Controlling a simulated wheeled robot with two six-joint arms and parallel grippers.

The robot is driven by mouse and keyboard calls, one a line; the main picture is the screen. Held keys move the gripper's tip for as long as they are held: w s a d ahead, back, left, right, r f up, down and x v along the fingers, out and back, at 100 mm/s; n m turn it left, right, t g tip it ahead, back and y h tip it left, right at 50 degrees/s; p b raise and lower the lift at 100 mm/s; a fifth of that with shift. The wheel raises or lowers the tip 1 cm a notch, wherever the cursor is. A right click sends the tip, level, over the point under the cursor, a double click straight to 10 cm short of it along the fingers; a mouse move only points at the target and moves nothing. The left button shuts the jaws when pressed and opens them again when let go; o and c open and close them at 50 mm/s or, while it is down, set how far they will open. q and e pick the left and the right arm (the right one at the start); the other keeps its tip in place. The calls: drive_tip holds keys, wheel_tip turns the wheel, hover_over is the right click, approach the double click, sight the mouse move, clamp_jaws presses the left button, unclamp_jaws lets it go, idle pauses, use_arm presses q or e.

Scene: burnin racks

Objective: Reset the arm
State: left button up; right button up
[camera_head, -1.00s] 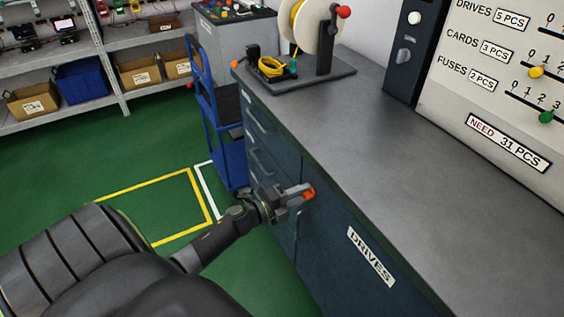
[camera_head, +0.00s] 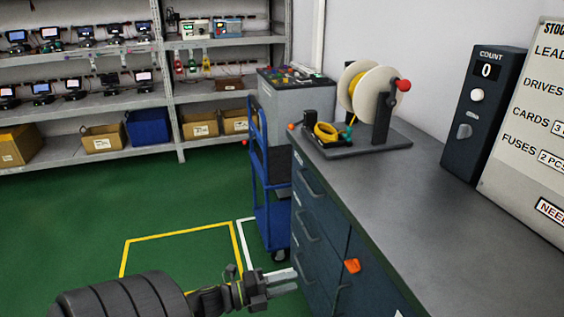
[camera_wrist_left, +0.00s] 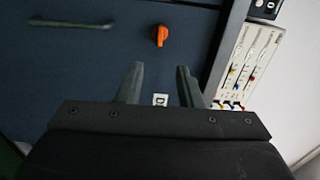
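My left gripper (camera_head: 290,281) is beside the front of the dark blue cabinet (camera_head: 318,232), low in the head view. Its fingers are apart and empty in the left wrist view (camera_wrist_left: 157,84). The orange knob (camera_head: 352,266) on the cabinet door is to the right of the gripper and apart from it. The knob also shows in the left wrist view (camera_wrist_left: 160,36), beyond the fingertips. My right gripper is out of view.
The grey worktop (camera_head: 420,210) carries a cable spool (camera_head: 372,95) and a counter box (camera_head: 484,115) reading 0. A blue cart (camera_head: 270,190) stands left of the cabinet. Shelves (camera_head: 90,105) line the back. The green floor at left is clear.

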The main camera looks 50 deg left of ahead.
use_arm(q)
drive_tip(key=shift+s+a, duration=0.2)
drive_tip(key=shift+s, duration=0.3)
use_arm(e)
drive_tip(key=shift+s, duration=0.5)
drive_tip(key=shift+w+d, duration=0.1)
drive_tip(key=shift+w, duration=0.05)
